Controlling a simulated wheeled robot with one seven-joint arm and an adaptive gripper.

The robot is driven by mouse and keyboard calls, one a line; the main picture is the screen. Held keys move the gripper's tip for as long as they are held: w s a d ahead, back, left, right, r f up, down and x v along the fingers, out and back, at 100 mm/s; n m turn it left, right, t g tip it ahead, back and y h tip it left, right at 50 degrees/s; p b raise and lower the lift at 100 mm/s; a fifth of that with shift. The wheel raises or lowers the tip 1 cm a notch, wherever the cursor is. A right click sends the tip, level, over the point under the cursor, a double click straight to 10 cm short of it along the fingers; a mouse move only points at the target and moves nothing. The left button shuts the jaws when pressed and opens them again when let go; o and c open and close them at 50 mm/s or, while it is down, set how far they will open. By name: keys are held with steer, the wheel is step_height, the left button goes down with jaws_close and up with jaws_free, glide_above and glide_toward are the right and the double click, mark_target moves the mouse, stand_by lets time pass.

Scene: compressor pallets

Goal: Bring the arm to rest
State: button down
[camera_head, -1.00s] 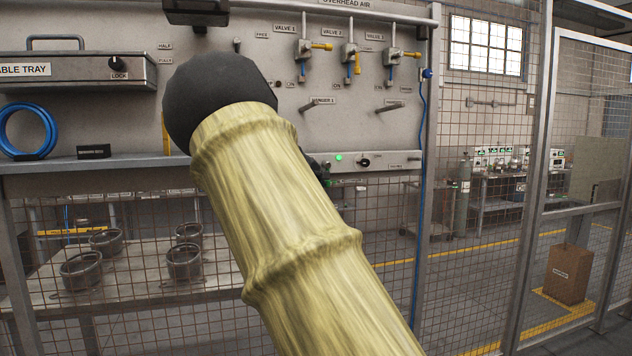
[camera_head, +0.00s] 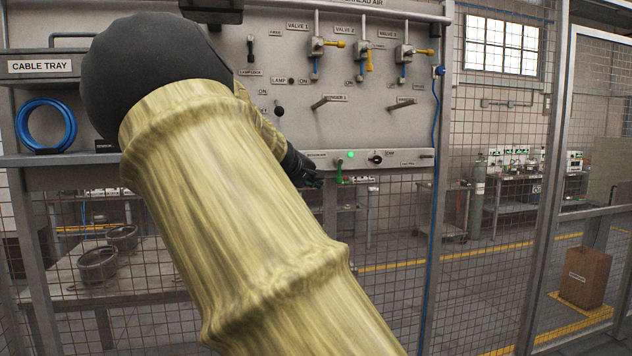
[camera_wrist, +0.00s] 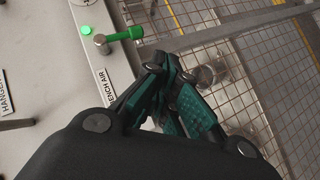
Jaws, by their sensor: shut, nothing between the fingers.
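My arm, in a pale yellow ribbed sleeve with a round black joint, fills the left and middle of the head view. My gripper (camera_head: 312,178) shows small and partly hidden behind the arm, at the lower edge of the grey panel (camera_head: 290,125). In the wrist view my gripper (camera_wrist: 178,112) has its teal-padded fingers drawn together with nothing between them. It is beside the panel edge, close to the green-handled bench air valve (camera_wrist: 122,36). That valve (camera_head: 339,174) hangs just right of the gripper in the head view. I cannot tell whether they touch.
A shelf with a cable tray (camera_head: 40,66) and a blue hose coil (camera_head: 45,124) is at the left. Valves and pegs stick out of the panel. Wire mesh fencing (camera_head: 500,250) stands around. A cardboard box (camera_head: 584,276) sits on the floor at the right.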

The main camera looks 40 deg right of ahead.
stand_by(0.4)
step_height(320, 180, down, 16)
steer(key=a+y, duration=0.2)
steer(key=s+a+f+g+y, duration=0.15)
steer(key=s+a+f, duration=0.3)
steer(key=f, duration=0.85)
steer(key=s+a+f+n+y, duration=0.1)
steer(key=s+a+f+y, duration=0.3)
steer(key=f, duration=0.9)
steer(key=s+a+f+g+h, duration=0.1)
steer(key=s+a+f, duration=0.3)
steer(key=f, duration=0.9)
steer(key=s+a+f+g+y, duration=0.1)
steer(key=s+a+f+y, duration=0.1)
steer(key=s+a+f, duration=0.55)
steer(key=s+a+f+g+y, duration=0.1)
steer(key=s+a+f, duration=0.2)
steer(key=s+f, duration=0.85)
steer(key=s+a+m+g+y, duration=0.1)
steer(key=s+a, duration=0.4)
steer(key=s, duration=0.6)
steer(key=s+a+g+y, duration=0.1)
steer(key=s+a, duration=0.5)
steer(key=s, duration=0.6)
steer(key=shift+a+f+m, duration=0.2)
steer(key=shift+f+m, duration=0.2)
